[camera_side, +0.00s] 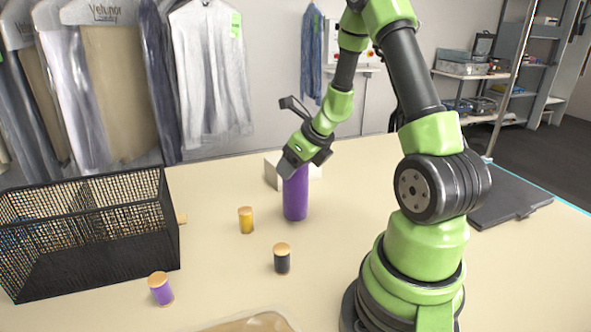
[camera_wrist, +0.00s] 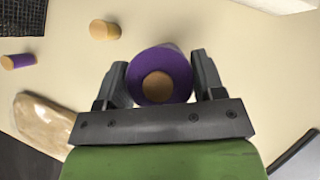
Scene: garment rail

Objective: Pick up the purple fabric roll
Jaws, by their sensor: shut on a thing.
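The purple fabric roll (camera_side: 295,196) stands upright on the table in the side view, near the middle. My gripper (camera_side: 291,168) is at its top end, reaching down from above and to the right. In the wrist view the roll (camera_wrist: 160,62) shows its purple rim and brown core, and it sits between the two dark fingers of my gripper (camera_wrist: 160,82). The fingers are shut on it, one on each side. The side view does not clearly show whether the roll's base touches the table.
A black mesh basket (camera_side: 172,225) is at the left. A white box (camera_side: 272,172) is behind the roll. Garments (camera_side: 212,80) hang at the back.

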